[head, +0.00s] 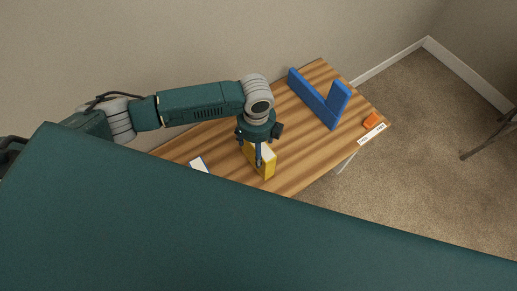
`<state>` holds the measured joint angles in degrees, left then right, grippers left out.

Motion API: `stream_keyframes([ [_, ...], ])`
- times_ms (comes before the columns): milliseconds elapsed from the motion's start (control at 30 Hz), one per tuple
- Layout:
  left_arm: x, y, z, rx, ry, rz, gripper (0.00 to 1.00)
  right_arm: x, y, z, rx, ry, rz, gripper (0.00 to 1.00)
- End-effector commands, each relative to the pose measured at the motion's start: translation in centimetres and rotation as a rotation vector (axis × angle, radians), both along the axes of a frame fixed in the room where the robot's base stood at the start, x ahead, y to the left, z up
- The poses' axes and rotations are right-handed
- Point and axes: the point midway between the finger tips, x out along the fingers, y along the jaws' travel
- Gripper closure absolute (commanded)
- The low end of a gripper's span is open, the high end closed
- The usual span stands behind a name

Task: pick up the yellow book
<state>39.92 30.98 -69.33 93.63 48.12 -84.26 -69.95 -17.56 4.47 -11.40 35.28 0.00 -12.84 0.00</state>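The yellow book (269,170) stands on the wooden table, its cover yellow and its pale page edge facing up. My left arm comes in from the left, and my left gripper (258,160) points down at the book, overlapping its left part in the picture. One finger shows in front of the book's side; the other is hidden, so I cannot tell whether the fingers touch it. My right gripper is not in view.
The wooden table (295,125) stands against the wall. A blue-and-white object (199,164) lies left of the book. My own body covers the lower picture.

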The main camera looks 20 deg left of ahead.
Motion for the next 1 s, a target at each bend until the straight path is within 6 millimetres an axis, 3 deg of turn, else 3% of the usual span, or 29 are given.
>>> stream_keyframes([
  [167,0.1,0.1,-1.4,0.000,-0.001,-0.001,0.27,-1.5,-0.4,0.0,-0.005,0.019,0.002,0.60],
  [533,0.9,0.9,-5.9,0.000,0.001,0.001,0.27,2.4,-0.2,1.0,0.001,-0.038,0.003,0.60],
  [833,0.9,1.0,-6.5,0.000,-0.001,-0.001,0.27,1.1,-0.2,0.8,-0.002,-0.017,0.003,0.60],
  [867,0.9,1.0,-6.5,0.000,-0.001,0.000,0.29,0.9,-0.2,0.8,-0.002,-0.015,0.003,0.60],
  [1000,0.9,1.0,-6.5,0.000,-0.001,0.000,0.57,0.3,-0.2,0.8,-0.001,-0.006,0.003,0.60],
])
